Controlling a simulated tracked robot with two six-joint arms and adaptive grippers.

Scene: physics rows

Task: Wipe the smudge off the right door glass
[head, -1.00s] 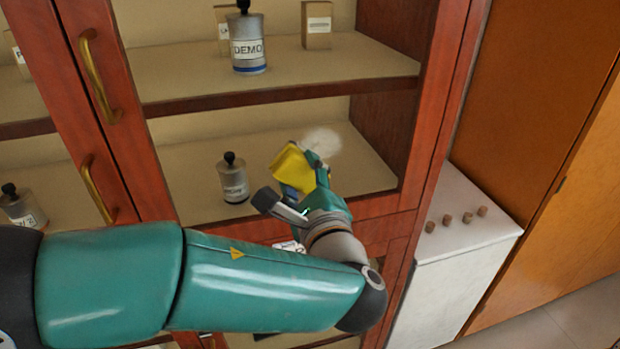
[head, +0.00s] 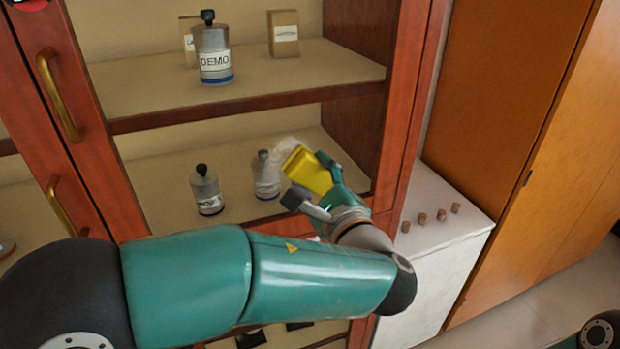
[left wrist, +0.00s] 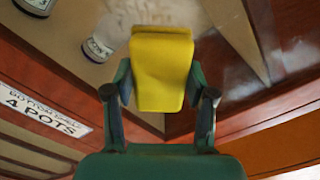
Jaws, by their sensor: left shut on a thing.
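A whitish smudge (head: 288,148) shows on the right door glass, in front of the lower shelf, and is partly hidden by a yellow cloth or sponge. It also shows as a pale haze in the left wrist view (left wrist: 228,60). My left gripper (head: 320,180) is shut on the yellow sponge (head: 308,170), which is close to the glass beside the smudge's right edge; I cannot tell if it touches. The left wrist view shows the sponge (left wrist: 160,70) between both fingers. The right door (head: 395,110) has a red-brown wooden frame. My right gripper is not in view.
Behind the glass stand a DEMO pot (head: 214,60), a carton (head: 283,34) and two smaller pots, one at left (head: 206,190) and one beside the smudge (head: 266,174). Brass handles (head: 60,95) stick out at left. A white cabinet (head: 440,245) with several corks stands at right.

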